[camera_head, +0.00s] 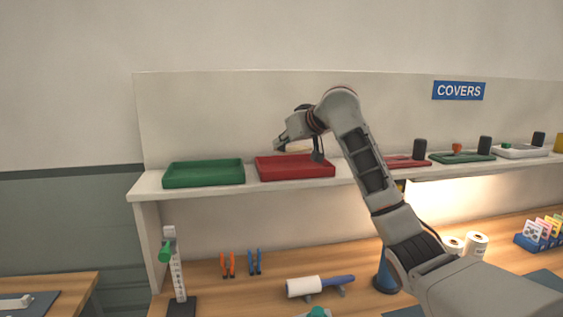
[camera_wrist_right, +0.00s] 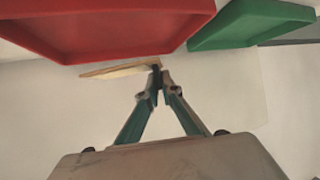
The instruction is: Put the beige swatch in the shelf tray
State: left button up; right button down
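My right gripper (camera_head: 299,141) is at the shelf, over the back part of the red tray (camera_head: 295,172). In the right wrist view its fingers (camera_wrist_right: 158,74) are closed together on the edge of a thin beige swatch (camera_wrist_right: 115,70). The swatch sticks out to the left of the fingertips, close to the red tray (camera_wrist_right: 120,38) in that picture. In the head view the swatch is mostly hidden by the gripper. A green tray (camera_head: 203,174) stands left of the red one; it also shows in the wrist view (camera_wrist_right: 245,22). Both look empty. My left gripper is not in view.
The shelf (camera_head: 150,187) carries more trays to the right, with dark upright pieces, under a COVERS sign (camera_head: 459,91). On the bench below lie a white roller (camera_head: 303,287), orange and blue clips, a scale stand (camera_head: 176,270) and white rolls (camera_head: 475,244).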

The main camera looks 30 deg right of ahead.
jog(key=shift+f, duration=2.9)
jog(key=shift+f, duration=0.15)
jog(key=c, duration=2.2)
grip_release()
jog(key=shift+c, duration=0.2)
jog(key=shift+r, duration=0.2)
jog(key=v, duration=1.2)
